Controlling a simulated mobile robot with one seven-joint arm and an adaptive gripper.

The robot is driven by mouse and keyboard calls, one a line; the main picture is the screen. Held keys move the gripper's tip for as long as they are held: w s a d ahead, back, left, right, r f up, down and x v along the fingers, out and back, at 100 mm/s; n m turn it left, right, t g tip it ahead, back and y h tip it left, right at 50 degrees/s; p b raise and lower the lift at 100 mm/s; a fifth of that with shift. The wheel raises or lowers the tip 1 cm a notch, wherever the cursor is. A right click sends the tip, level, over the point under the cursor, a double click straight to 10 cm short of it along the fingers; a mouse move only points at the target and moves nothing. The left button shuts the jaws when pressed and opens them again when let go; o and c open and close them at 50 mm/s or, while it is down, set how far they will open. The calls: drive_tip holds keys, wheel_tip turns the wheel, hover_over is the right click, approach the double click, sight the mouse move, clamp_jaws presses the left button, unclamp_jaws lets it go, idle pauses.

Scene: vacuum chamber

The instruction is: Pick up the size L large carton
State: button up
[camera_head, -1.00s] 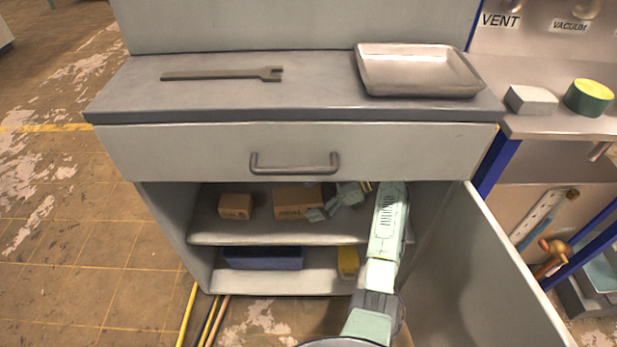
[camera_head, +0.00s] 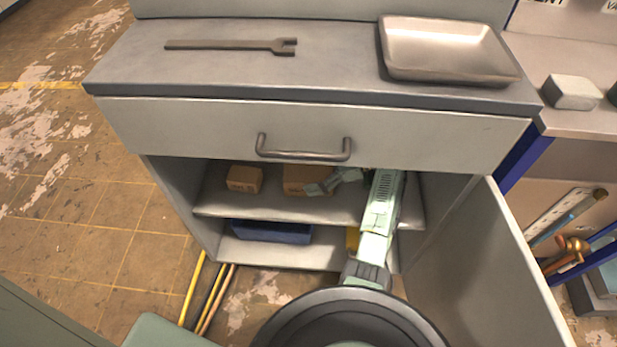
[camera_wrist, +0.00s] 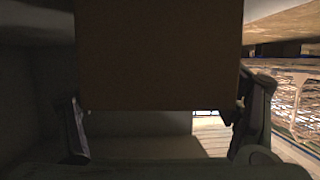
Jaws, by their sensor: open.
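The larger brown carton (camera_head: 296,178) stands on the upper shelf inside the open cabinet, under the drawer. Its right part is hidden behind my gripper (camera_head: 322,186). I take it for the size L carton; its marking is not readable. In the wrist view a dark brown carton face (camera_wrist: 160,55) fills the upper middle. My gripper (camera_wrist: 160,122) is open there, with one finger at each side of the carton's lower edge. I cannot tell whether either finger touches it.
A smaller carton (camera_head: 244,178) stands to the left on the same upper shelf (camera_head: 270,207). A blue box (camera_head: 270,231) and a yellow item (camera_head: 352,238) are on the lower shelf. The drawer (camera_head: 310,135) overhangs; the open door (camera_head: 490,270) stands at right.

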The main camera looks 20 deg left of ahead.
drive_tip(key=shift+a+f, duration=0.1)
drive_tip(key=shift+a, duration=0.1)
drive_tip(key=shift+c, duration=0.4)
drive_tip(key=c, duration=1.2)
